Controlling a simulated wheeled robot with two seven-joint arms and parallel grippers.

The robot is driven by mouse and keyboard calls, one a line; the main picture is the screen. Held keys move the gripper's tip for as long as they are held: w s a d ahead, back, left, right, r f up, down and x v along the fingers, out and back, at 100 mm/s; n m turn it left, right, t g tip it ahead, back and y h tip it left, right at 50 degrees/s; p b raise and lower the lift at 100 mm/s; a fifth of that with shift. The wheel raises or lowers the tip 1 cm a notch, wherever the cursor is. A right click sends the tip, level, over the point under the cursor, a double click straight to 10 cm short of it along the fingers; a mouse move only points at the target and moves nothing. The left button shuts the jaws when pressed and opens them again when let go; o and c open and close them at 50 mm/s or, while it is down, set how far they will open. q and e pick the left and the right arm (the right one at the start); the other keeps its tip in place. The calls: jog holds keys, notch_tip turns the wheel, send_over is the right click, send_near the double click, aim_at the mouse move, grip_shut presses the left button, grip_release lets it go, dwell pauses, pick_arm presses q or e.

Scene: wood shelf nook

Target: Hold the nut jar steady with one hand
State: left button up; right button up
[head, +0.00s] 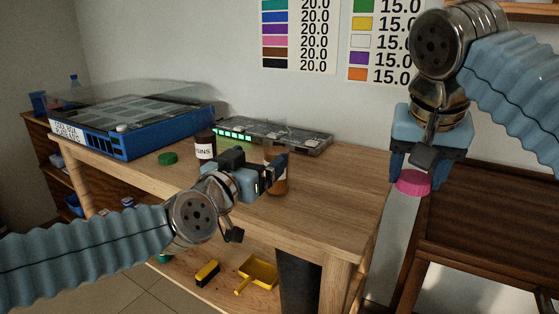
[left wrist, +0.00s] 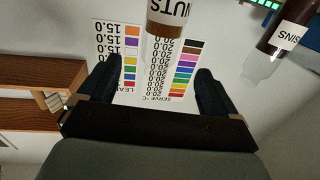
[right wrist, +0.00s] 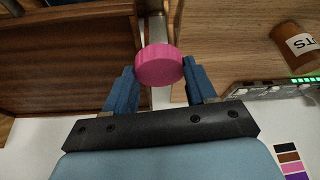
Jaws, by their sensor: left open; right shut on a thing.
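The nut jar (head: 280,186), clear with brown contents and a white label, stands on the wooden table, partly hidden by my left gripper (head: 272,172). In the left wrist view the nut jar (left wrist: 166,28) lies ahead of the open fingers (left wrist: 155,62), roughly centred between them; I see no finger contact. It also shows at the edge of the right wrist view (right wrist: 293,45). No lid shows on its clear top. My right gripper (head: 412,180) is shut on a pink lid (right wrist: 160,66), held up right of the table.
A dark jar labelled "SINS" (head: 205,146) and a green lid (head: 167,158) are left of the nut jar. A blue case (head: 130,135) and a lit panel (head: 290,138) stand behind. The table's front right (head: 335,205) is clear. A dark wooden unit (head: 490,220) is at right.

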aim_at(272, 147)
pick_arm(q)
jog(key=b+x, duration=0.1)
jog(key=x, duration=0.5)
jog(key=shift+w+d, duration=0.2)
jog(key=shift+w, duration=0.2)
jog(key=shift+f, duration=0.1)
jog(key=shift+x, duration=2.55)
jog(key=shift+a+f, duration=0.1)
jog(key=shift+f, duration=0.1)
jog(key=shift+c, duration=0.3)
jog(key=c, duration=1.2)
